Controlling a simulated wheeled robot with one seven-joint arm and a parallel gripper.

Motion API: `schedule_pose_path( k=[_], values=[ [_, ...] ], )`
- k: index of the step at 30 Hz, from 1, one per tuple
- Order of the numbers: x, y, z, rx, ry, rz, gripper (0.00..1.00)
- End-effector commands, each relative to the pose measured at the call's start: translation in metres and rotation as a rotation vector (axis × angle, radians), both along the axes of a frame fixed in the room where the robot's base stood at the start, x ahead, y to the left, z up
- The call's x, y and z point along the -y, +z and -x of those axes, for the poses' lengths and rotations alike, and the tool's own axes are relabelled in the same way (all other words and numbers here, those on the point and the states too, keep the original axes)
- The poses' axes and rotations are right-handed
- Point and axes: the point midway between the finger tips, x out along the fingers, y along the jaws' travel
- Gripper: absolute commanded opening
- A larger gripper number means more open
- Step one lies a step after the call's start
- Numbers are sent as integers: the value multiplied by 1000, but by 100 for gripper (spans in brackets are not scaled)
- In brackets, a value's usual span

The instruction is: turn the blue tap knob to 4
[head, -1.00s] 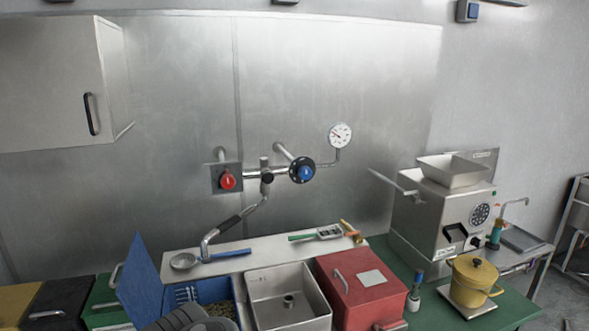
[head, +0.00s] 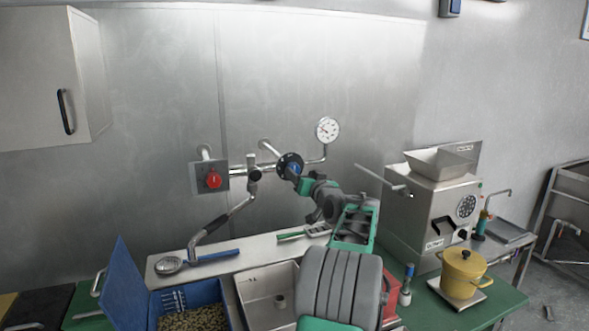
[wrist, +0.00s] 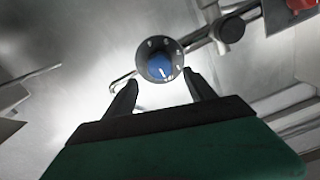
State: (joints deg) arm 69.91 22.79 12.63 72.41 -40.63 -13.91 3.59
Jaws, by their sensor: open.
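The blue tap knob (head: 291,168) sits in a dark round dial on the wall pipe in the head view, partly covered by my gripper. In the wrist view the blue knob (wrist: 161,66) is in full sight, with pale marks on the dark ring around it; the numerals are too small to read. My gripper (head: 301,180) is raised in front of the dial. In the wrist view my gripper (wrist: 157,83) is open, its two dark fingers apart at the lower left and right of the dial, with nothing between them. I cannot tell whether they touch the dial.
A red knob (head: 213,180) is on a wall plate left of the blue one. A pressure gauge (head: 327,130) stands above right on a thin pipe. The tap spout (head: 222,219) hangs below left. The grinder (head: 437,205) and a yellow pot (head: 464,270) are to the right.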

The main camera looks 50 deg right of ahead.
Motion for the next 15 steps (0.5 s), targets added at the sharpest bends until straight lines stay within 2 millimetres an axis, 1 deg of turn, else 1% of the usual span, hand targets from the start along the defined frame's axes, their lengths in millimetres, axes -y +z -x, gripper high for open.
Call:
schedule_pose_path(
  k=[1, 6, 10, 15],
  values=[
    [4, 3, -11, -2, 4, -3, 64],
    [21, 3, -38, -3, 2, -2, 64],
    [28, 2, -49, -2, 2, -1, 64],
    [30, 0, -52, -2, 1, 0, 64]
  ],
)
